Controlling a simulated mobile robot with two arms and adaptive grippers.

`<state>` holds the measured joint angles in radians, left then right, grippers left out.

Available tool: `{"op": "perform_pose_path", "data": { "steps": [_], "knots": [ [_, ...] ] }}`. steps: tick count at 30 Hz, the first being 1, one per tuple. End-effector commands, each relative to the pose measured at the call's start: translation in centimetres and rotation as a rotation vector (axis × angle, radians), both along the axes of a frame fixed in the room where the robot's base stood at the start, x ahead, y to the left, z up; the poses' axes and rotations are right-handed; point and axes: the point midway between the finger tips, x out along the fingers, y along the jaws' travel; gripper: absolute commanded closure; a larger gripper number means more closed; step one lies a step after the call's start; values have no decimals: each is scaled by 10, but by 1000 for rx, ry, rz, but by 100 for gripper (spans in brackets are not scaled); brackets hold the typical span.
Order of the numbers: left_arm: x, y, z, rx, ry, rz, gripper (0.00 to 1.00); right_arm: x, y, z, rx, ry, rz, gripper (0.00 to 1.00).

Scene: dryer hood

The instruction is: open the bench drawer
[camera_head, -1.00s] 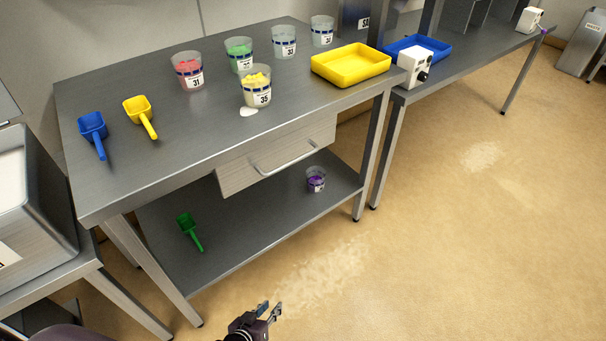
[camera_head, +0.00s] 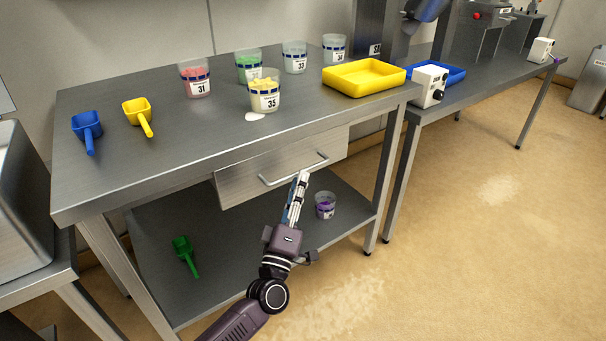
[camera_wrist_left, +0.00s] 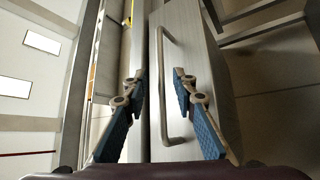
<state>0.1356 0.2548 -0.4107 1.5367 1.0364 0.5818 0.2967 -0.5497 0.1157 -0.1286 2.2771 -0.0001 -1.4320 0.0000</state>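The bench drawer (camera_head: 240,181) is shut under the steel bench top, with a long bar handle (camera_head: 293,168) across its front. My left gripper (camera_head: 303,176) is raised in front of the drawer, close to the right part of the handle. In the left wrist view the gripper (camera_wrist_left: 157,85) is open, its blue-padded fingers wide apart. The handle (camera_wrist_left: 164,85) shows between and beyond the fingers there, and neither finger visibly touches it. The drawer front (camera_wrist_left: 190,35) lies behind the handle. My right gripper is not in view.
On the bench top (camera_head: 180,150) stand several numbered cups, a yellow tray (camera_head: 362,77), and blue (camera_head: 86,126) and yellow scoops (camera_head: 137,112). The lower shelf holds a green scoop (camera_head: 185,254) and a purple-filled cup (camera_head: 325,206). The floor in front is clear.

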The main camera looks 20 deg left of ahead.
Motion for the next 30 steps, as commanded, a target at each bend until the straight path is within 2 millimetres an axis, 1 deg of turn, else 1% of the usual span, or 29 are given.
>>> {"op": "perform_pose_path", "data": {
  "steps": [1, 3, 7, 12, 18, 20, 25, 26, 30],
  "knots": [
    [9, 0, 4, 0, -2, 0, 74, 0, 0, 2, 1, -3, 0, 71],
    [18, 0, 8, 0, -1, 0, 74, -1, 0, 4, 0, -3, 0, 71],
    [32, 1, 13, 2, 0, 1, 74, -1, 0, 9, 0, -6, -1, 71],
    [39, 1, 15, 1, 3, 0, 74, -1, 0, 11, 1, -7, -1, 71],
    [39, 1, 15, 2, 3, 0, 74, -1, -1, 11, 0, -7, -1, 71],
    [39, 1, 15, 2, 3, 0, 80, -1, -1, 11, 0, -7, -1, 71],
    [38, 1, 15, 2, 3, 0, 99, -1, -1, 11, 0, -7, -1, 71],
    [38, 1, 15, 2, 3, 0, 100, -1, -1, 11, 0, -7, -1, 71],
    [38, 1, 15, 2, 3, 0, 100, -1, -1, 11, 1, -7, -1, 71]
  ]
}}
